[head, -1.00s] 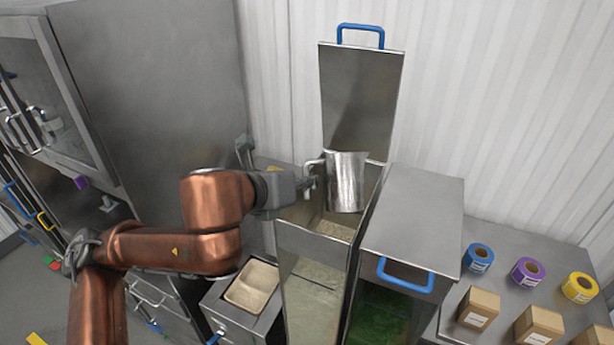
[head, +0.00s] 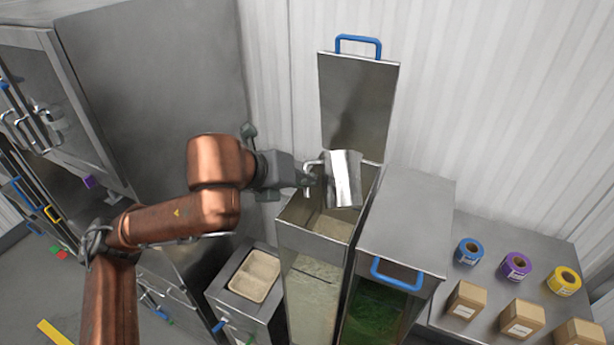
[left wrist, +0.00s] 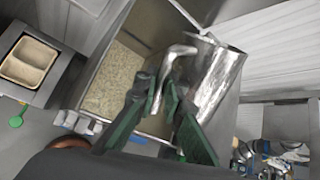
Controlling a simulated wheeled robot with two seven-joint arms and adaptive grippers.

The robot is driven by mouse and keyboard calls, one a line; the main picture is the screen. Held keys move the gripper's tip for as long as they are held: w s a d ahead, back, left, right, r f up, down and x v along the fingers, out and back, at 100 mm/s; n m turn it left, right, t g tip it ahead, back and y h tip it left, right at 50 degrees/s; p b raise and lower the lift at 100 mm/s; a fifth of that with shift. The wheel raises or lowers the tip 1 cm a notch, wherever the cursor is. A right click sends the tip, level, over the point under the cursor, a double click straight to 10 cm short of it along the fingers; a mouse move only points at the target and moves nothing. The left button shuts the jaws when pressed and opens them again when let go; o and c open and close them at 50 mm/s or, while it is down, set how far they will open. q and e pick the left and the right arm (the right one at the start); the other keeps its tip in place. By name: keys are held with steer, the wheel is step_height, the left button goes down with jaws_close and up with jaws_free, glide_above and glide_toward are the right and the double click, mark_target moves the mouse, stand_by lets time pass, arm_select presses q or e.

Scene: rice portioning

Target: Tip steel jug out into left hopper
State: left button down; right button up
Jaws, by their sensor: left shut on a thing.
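The steel jug (head: 345,180) is held above the open left hopper (head: 312,262), slightly tilted in the head view. My left gripper (head: 308,176) is shut on its handle; the left wrist view shows the green fingers (left wrist: 165,100) closed around the handle of the jug (left wrist: 212,85). The left hopper's lid (head: 358,100) with a blue handle stands raised behind it. Pale grain (left wrist: 112,82) lies inside the hopper. The jug's inside cannot be seen. My right gripper is not in view.
A closed-lidded hopper (head: 405,230) with green contents stands directly right. A tray (head: 255,275) with compartments sits on a stand at left. Tape rolls (head: 516,266) and boxes (head: 522,318) are on the right table. A tall steel cabinet (head: 160,90) stands at left.

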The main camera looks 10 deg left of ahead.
mark_target(306, 168)
arm_select(q)
steer(key=shift+r+n+g+p, duration=0.3)
steer(key=shift+r+g+p, duration=0.4)
steer(key=shift+p, duration=0.6)
steer(key=r+g, duration=0.1)
steer(key=r+n+g, duration=0.1)
steer(key=shift+w+g+h, duration=0.25)
steer(key=shift+g+h, duration=0.05)
steer(key=shift+w+a+r+n+g+h, duration=0.15)
steer(key=shift+w+r+n+g, duration=0.15)
steer(key=shift+g, duration=0.45)
steer(key=shift+w+r+n+g+h, duration=0.2)
steer(key=shift+r+g, duration=0.15)
steer(key=shift+g, duration=0.4)
steer(key=shift+s, duration=0.1)
